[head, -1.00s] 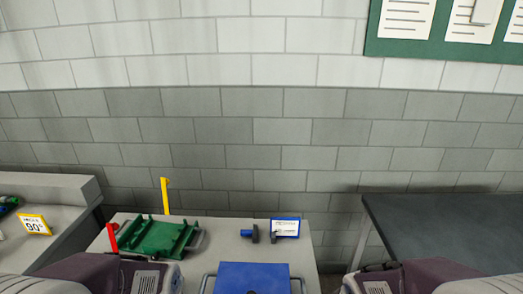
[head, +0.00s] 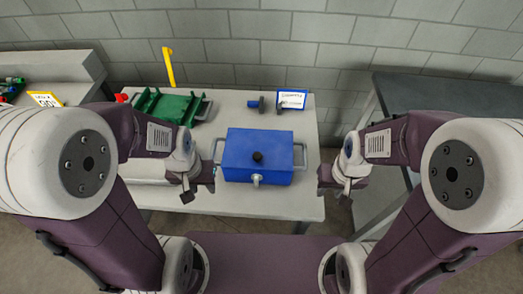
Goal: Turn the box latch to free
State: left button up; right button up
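A blue box (head: 240,152) with a grey handle at each side stands on the grey table. It has a black knob (head: 258,157) on its lid. A small light metal latch (head: 257,179) sits at the middle of its front edge; its exact turn is too small to tell. My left gripper (head: 200,186) is just left of the box, near its left handle, apart from the latch. My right gripper (head: 334,183) is right of the box, past its right handle. Neither gripper visibly holds anything; their finger gaps are not clear.
A green rack (head: 168,109) stands at the table's back left, with a yellow upright strip (head: 168,68) behind it. A blue-framed card (head: 292,99) and a small blue-and-black part (head: 256,105) are at the back. A dark table (head: 450,105) stands right. The table's front strip is clear.

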aim_at(256, 178)
jog(key=k+j+z, duration=0.35)
jog(key=j, duration=0.15)
jog(key=k+j+z, duration=0.3)
jog(key=k+j, duration=0.05)
jog(key=j, duration=0.1)
